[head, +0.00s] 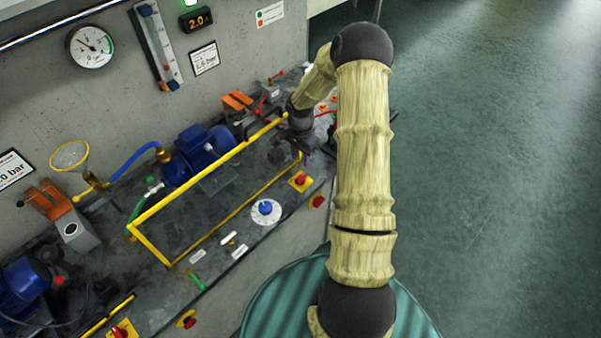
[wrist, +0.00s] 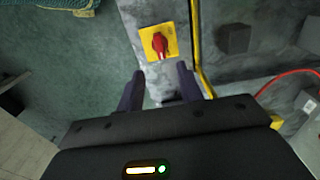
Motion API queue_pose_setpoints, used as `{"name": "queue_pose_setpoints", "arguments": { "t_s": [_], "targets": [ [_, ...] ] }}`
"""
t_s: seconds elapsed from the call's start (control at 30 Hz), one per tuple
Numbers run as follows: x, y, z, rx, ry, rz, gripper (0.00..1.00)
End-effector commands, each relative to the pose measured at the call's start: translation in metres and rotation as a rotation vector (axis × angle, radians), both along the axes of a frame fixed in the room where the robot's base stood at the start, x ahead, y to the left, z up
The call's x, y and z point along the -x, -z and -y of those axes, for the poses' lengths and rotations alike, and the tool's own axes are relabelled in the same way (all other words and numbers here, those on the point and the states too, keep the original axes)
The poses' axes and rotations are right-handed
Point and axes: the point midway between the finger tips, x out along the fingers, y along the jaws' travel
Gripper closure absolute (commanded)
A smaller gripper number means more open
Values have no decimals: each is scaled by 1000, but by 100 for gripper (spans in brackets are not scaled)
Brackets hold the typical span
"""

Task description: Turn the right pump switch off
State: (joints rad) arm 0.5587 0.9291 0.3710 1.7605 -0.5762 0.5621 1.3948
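The right pump switch is a red rotary knob on a yellow plate (head: 300,181) at the front edge of the right end of the bench. In the wrist view the red knob (wrist: 159,43) shows just beyond my fingertips, its grip running roughly up and down the picture. My gripper (wrist: 161,74) is open and empty, its two dark fingers apart with the knob ahead of the gap. In the head view my gripper (head: 302,154) is just behind the switch, partly hidden by my arm. I see no contact with the knob.
A yellow guard rail (head: 205,172) runs beside the gripper around the blue pump (head: 200,150). A red button (head: 317,201) sits on the bench front below the switch. A blue dial (head: 266,208) is to the left. Another yellow-plated switch (head: 121,331) is at lower left. Open floor lies right.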

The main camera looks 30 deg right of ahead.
Motion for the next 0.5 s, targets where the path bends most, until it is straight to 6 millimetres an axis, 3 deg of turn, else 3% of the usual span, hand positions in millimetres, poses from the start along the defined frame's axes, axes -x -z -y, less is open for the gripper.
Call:
{"name": "queue_pose_setpoints", "arguments": {
  "t_s": [0.5],
  "targets": [
    [1,80,0,-1,0,-3,64]
  ]
}}
